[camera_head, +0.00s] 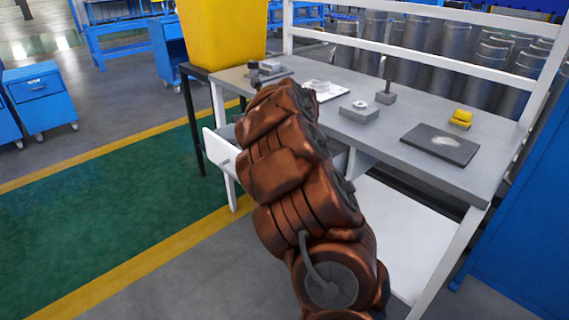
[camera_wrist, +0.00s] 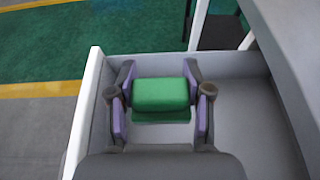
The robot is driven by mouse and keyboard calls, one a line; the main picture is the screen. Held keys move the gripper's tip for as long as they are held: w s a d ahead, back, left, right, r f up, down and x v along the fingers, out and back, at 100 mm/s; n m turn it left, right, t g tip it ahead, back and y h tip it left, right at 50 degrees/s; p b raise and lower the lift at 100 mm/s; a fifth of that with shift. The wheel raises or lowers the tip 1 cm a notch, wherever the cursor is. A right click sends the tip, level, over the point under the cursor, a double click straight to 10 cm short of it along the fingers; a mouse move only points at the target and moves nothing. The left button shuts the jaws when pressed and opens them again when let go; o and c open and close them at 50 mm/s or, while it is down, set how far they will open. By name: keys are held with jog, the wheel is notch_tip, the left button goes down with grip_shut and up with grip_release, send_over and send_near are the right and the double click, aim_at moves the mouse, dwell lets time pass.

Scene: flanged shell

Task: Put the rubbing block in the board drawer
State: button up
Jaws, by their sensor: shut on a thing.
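The rubbing block, a green block (camera_wrist: 160,93) with a slightly wider lower layer, is between the fingers of my gripper (camera_wrist: 160,106). The purple-padded fingers are shut on its left and right sides. Block and gripper are over the inside of the open board drawer (camera_wrist: 255,125), within its walls in the wrist view. I cannot tell whether the block touches the drawer floor. In the head view the drawer's white front (camera_head: 214,152) sticks out under the bench's left end. My arm hides the gripper and block there.
The grey workbench (camera_head: 425,115) holds a dark plate (camera_head: 440,145), a yellow block (camera_head: 461,118), a grey block (camera_head: 359,113) and other small parts. A yellow bin (camera_head: 222,35) stands behind. Bare drawer floor shows right of the gripper. The bench edge is close on the right.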

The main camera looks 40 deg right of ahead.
jog(key=s+d+f, duration=0.1)
jog(key=s+d, duration=0.2)
jog(key=d, duration=0.2)
jog(key=shift+s+a+f+b, duration=0.1)
jog(key=shift+f+b, duration=0.5)
jog(key=shift+f, duration=1.85)
jog(key=shift+s+a+f+b, duration=0.1)
jog(key=shift+f+b, duration=0.5)
jog(key=shift+f, duration=1.8)
jog(key=shift+f, duration=0.15)
jog(key=o, duration=1.2)
jog(key=shift+s+d+r, duration=0.1)
jog(key=shift+r, duration=0.15)
jog(key=v, duration=1.1)
jog(key=shift+s+r, duration=0.15)
jog(key=shift+s, duration=0.15)
